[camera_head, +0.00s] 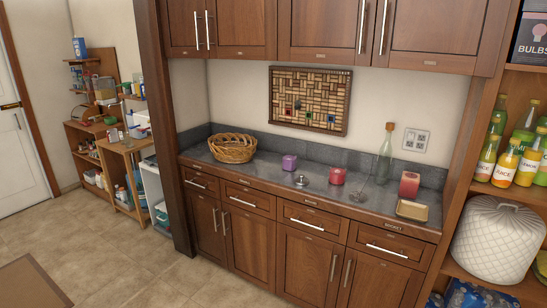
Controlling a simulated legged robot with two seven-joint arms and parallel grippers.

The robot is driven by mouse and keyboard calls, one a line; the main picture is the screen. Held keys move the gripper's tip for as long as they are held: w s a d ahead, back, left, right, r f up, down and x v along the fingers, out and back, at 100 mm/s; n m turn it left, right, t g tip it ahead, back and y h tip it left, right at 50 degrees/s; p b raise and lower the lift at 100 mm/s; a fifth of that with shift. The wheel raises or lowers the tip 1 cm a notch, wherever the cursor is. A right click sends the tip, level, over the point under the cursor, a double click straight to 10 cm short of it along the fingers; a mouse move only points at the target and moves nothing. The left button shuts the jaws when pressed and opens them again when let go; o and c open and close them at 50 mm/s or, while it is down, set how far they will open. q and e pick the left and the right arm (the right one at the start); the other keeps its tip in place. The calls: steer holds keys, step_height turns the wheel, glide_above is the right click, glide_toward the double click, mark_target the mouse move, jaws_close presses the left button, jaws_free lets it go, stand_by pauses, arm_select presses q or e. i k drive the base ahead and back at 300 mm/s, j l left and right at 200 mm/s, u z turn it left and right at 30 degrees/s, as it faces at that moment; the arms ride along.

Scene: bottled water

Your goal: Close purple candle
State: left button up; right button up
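The purple candle (289,163) stands upright on the grey countertop (262,170), toward the back, right of the wicker basket. It is small in this view, and I cannot tell whether anything covers its top. A small silvery lid-like piece (302,181) lies on the counter in front and to the right of it, apart from it. A second silvery piece (358,197), with what looks like a thin upright stem, lies farther right. Neither of my grippers shows in this view.
The counter also holds a wicker basket (232,149), a pinkish-red candle (337,176), a clear bottle (385,155), a red candle (409,186) and a tan tray (412,210). Cabinets (330,30) hang above. The tiled floor (150,265) before the counter is open.

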mark_target(289, 162)
steer(key=i+j, duration=0.15)
steer(key=i, duration=0.5)
steer(key=i+j, duration=0.15)
steer(key=i, duration=0.45)
steer(key=i+j+z, duration=0.3)
steer(key=i+z, duration=0.15)
steer(key=i+j+z, duration=0.8)
steer(key=j+z, duration=0.15)
steer(key=j, duration=0.15)
